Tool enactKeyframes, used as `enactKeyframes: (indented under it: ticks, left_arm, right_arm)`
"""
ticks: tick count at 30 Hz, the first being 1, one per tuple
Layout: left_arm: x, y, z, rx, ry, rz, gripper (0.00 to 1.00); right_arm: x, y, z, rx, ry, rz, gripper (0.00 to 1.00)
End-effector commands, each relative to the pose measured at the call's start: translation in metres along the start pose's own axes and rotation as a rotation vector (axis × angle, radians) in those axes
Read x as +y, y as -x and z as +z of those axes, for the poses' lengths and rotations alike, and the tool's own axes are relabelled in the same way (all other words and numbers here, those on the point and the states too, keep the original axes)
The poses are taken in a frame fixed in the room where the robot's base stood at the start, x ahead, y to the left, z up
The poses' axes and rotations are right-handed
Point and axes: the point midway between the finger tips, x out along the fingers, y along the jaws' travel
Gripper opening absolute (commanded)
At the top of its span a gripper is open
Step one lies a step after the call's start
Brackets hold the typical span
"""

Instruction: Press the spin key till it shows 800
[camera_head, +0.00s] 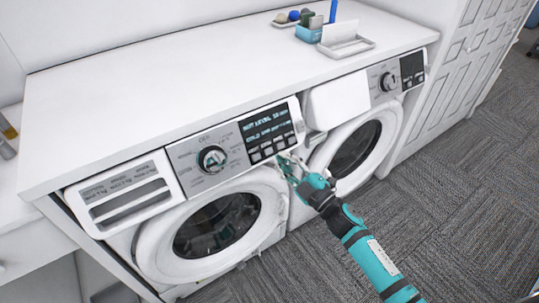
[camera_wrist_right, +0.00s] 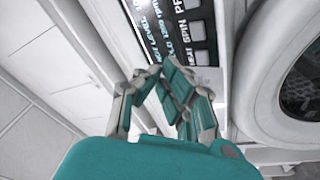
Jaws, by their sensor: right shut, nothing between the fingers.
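The left washing machine (camera_head: 222,160) has a dark panel display (camera_head: 268,127) with a row of small keys under it. The display text is small; in the wrist view (camera_wrist_right: 150,28) I read "LEVEL" and what looks like 1200 rpm. The spin key (camera_wrist_right: 197,31) sits by the label "SPIN" in the wrist view, between two other keys. My right gripper (camera_head: 285,159) is shut and empty, just in front of the panel's lower right corner. Its fingertips (camera_wrist_right: 158,76) are near the keys; whether they touch cannot be told. My left gripper is out of view.
A round knob (camera_head: 212,158) and a detergent drawer (camera_head: 125,195) are left of the display. A second washer (camera_head: 355,145) stands at right. The white countertop (camera_head: 160,95) holds a blue box (camera_head: 309,33) and a white tray (camera_head: 345,44). Grey carpet (camera_head: 460,200) is clear.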

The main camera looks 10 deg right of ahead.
Motion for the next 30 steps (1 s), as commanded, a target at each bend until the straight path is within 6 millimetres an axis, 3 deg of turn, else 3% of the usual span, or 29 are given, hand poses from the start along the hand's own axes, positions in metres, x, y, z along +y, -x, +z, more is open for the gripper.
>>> enactKeyframes:
  ticks: [3, 12, 30]
  left_arm:
    - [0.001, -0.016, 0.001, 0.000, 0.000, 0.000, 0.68]
    - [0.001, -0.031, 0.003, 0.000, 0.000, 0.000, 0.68]
    - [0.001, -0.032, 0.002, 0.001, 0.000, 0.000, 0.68]
  right_arm:
    - [-0.011, -0.014, 0.010, 0.002, 0.002, 0.001, 0.00]
    - [-0.021, -0.038, 0.021, 0.001, 0.002, 0.001, 0.00]
    - [-0.022, -0.041, 0.022, 0.000, 0.001, 0.000, 0.00]
